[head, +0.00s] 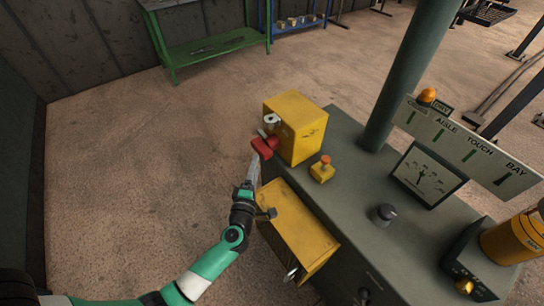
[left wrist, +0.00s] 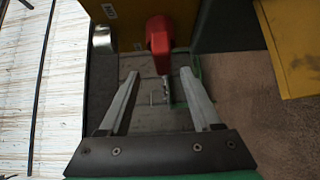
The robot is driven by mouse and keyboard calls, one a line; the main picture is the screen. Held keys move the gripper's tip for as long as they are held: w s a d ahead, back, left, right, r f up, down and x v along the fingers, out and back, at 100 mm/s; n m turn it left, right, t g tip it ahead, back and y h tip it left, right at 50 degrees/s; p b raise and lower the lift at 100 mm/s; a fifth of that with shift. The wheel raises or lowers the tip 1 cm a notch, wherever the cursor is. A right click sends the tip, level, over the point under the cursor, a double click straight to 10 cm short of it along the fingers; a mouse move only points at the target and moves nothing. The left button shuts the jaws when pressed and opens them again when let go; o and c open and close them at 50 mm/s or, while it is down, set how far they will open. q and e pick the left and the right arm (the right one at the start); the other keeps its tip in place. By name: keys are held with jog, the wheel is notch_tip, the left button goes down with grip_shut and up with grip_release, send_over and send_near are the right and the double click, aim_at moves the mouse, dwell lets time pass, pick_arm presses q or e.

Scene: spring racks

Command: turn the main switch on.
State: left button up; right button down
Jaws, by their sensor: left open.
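The main switch is a yellow box (head: 297,128) on the left end of the grey-green bench, with a red handle (head: 262,148) on its left side. The handle also shows in the left wrist view (left wrist: 160,36), at the top middle against the yellow box (left wrist: 128,14). My left gripper (head: 255,163) is open and close to the red handle. In the left wrist view its two fingers stand apart, with the lower end of the handle appearing between and beyond their tips. I cannot tell whether they touch. My right gripper is not in view.
A yellow button box (head: 321,172) with an orange top stands beside the switch box. A black knob (head: 384,214) and a display panel (head: 428,174) are on the bench (head: 350,205). Floor at left is clear.

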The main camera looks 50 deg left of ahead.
aim_at(262, 142)
pick_arm(q)
jog(key=b+x, duration=0.1)
jog(key=x, duration=0.2)
jog(key=b+x, duration=0.2)
jog(key=x, duration=0.2)
jog(key=b+x, duration=0.1)
jog(key=x, duration=0.3)
jog(key=shift+f, duration=0.4)
jog(key=shift+w+a+r, duration=0.15)
jog(key=shift+w+a, duration=0.1)
jog(key=shift+a, duration=0.15)
grip_shut()
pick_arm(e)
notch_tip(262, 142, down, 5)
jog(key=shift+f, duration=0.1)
